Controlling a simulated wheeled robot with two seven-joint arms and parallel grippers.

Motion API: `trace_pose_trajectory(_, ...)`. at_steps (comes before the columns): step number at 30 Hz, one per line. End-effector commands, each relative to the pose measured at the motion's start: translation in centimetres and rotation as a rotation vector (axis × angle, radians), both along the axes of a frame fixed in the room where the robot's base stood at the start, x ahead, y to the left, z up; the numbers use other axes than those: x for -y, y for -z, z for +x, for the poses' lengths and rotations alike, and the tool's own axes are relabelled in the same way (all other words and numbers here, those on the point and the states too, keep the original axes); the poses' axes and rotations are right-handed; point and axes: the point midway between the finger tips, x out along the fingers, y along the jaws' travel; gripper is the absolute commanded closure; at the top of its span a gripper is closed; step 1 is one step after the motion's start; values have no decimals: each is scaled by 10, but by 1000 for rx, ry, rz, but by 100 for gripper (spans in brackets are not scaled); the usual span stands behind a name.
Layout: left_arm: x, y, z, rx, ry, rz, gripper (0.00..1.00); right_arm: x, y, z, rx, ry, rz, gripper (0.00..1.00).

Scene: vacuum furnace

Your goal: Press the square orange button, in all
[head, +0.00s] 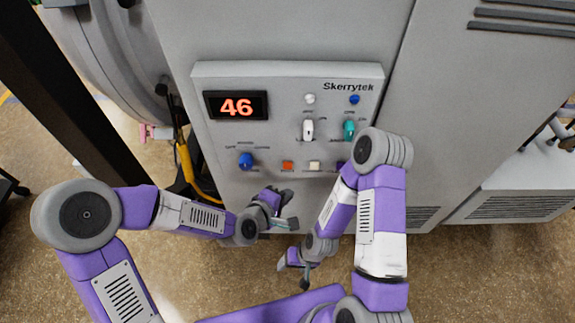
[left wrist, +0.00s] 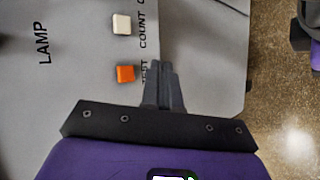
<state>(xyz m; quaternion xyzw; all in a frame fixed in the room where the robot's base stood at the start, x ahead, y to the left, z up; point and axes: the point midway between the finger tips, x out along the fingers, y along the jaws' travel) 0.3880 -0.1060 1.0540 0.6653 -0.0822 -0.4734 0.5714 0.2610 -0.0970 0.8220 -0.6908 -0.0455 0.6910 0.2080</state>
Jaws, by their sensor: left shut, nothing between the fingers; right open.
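The square orange button (head: 287,165) is on the lower row of the grey control panel (head: 225,153), between a blue knob and a white square button. It also shows in the left wrist view (left wrist: 126,73), fully uncovered. My left gripper (head: 283,194) is shut and empty, just below the orange button in the head view. In the left wrist view its closed fingertips (left wrist: 163,66) lie to the right of the button, over the printed label, apart from the button. I cannot tell whether they touch the panel. My right gripper (head: 293,268) is open, lower down in front of the cabinet.
The white button (head: 314,166) sits close to the right of the orange one. A blue knob (head: 246,161) is to its left. My right arm covers the panel's lower right.

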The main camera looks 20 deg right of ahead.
Motion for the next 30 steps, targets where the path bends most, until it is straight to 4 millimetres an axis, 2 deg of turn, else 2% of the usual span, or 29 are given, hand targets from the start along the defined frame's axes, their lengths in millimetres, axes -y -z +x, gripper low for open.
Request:
trace_pose_trajectory(6, 9, -1, 31, -1, 0, 0, 100, 0, -9, 0, 0, 0, 0, 31)
trace_pose_trajectory(12, 14, 1, 50, 0, -1, 0, 100, 0, -5, 0, 0, 0, 0, 31)
trace_pose_trajectory(18, 16, 1, 57, 0, 1, 1, 100, 0, -4, 0, 0, 0, 0, 31)
trace_pose_trajectory(30, 16, 0, 57, 0, 1, 1, 100, 0, -4, 0, 0, 0, 0, 31)
